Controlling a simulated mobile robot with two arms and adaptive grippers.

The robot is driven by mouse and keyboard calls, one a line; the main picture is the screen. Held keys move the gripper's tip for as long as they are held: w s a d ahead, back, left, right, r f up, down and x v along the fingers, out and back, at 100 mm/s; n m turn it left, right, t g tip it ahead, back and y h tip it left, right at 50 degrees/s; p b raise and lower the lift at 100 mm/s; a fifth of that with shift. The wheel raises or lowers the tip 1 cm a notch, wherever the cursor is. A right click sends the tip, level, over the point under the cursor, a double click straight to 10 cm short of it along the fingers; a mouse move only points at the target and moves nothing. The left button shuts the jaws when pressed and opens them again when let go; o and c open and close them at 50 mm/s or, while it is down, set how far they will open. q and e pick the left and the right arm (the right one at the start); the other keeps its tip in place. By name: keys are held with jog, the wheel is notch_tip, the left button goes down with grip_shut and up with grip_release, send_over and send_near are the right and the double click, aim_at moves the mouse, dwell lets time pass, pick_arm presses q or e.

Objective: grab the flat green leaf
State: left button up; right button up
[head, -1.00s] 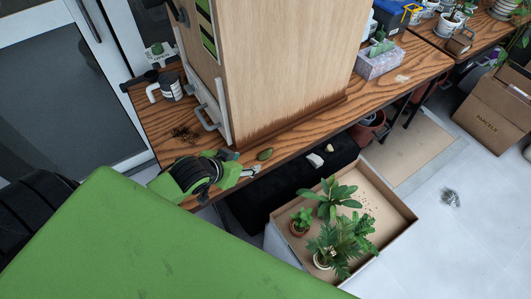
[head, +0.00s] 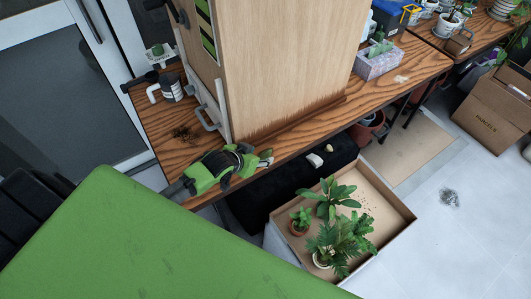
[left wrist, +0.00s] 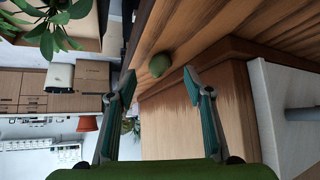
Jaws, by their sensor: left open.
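The flat green leaf (left wrist: 159,65) lies on the wooden tabletop near its front edge. In the left wrist view it sits just beyond and between the tips of my left gripper (left wrist: 158,85), which is open with nothing between its fingers. In the head view, my left gripper (head: 265,158) reaches over the table's front edge, and the leaf is largely hidden at its fingertips. My right gripper is not in view.
A tall wooden cabinet (head: 285,60) stands on the wooden table (head: 165,135) right behind the leaf. Spilled soil (head: 184,134) and a dark mug (head: 170,88) are to the left. Below, a cardboard tray (head: 392,226) holds several potted plants.

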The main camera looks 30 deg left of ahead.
aim_at(264, 154)
pick_arm(q)
jog(key=shift+x, duration=1.65)
jog(key=c, duration=0.9)
jog(key=shift+r, duration=0.1)
